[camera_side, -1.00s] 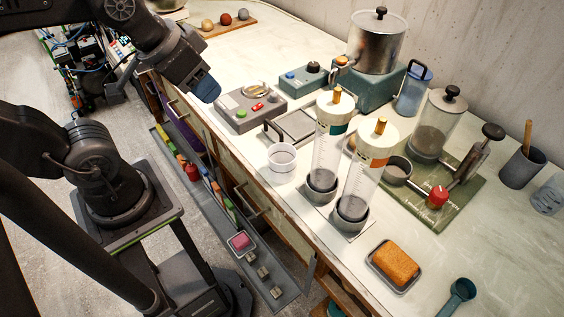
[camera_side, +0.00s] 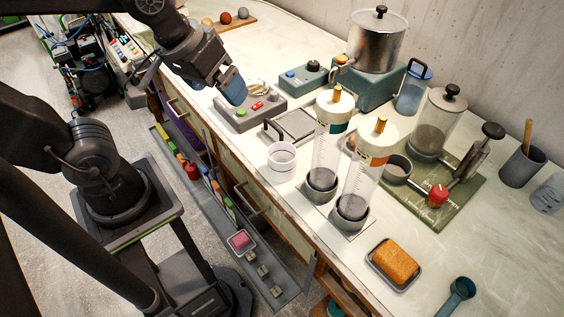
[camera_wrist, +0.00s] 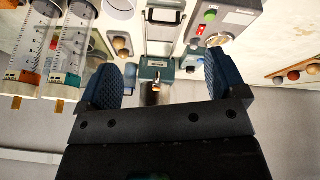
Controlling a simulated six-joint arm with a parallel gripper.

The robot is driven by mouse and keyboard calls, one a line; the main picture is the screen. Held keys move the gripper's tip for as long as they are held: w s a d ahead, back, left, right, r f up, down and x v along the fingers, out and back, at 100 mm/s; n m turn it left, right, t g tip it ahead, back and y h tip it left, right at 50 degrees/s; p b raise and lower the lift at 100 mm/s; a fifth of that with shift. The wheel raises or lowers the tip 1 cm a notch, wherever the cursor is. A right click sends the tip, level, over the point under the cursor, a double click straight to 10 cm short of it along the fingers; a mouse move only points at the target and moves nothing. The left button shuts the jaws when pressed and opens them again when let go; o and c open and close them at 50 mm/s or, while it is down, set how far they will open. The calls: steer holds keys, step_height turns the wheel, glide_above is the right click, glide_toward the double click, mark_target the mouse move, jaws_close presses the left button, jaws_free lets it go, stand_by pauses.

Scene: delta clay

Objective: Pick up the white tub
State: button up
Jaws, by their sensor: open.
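The white tub (camera_side: 282,160) stands upright near the front edge of the counter in the side view, left of two clear graduated cylinders. In the wrist view a white round rim, likely the same tub (camera_wrist: 118,5), is cut off by the top edge. My gripper (camera_side: 234,90) hangs above the grey control box, up and to the left of the tub and apart from it. The wrist view shows its two blue fingers (camera_wrist: 168,78) spread wide with nothing held between them.
Two graduated cylinders (camera_side: 331,145) stand close to the tub's right. A grey plate with a dark handle (camera_side: 292,124) lies just behind it. The control box (camera_side: 251,107) sits below my gripper. A sponge in a tray (camera_side: 396,263) lies front right.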

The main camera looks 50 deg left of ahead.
steer(key=w+d+f+n+g, duration=0.1)
steer(key=w+d+f+n, duration=0.1)
steer(key=f+n, duration=0.2)
steer(key=w+d+f+n+g, duration=0.2)
steer(key=w+d+f+n, duration=0.1)
steer(key=n, duration=0.3)
steer(key=w+d+f+n+g, duration=0.1)
steer(key=w+d+f+n, duration=0.1)
steer(key=w+f+n, duration=0.1)
steer(key=shift+d+f+n+g, duration=0.15)
steer(key=shift+f+n, duration=0.3)
steer(key=shift+n, duration=0.15)
steer(key=shift+d+f+n+g, duration=0.15)
steer(key=shift+f+n, duration=0.25)
steer(key=shift+n, duration=0.2)
step_height(320, 180, down, 7)
steer(key=shift+r, duration=0.1)
steer(key=c, duration=1)
steer(key=shift+r, duration=0.1)
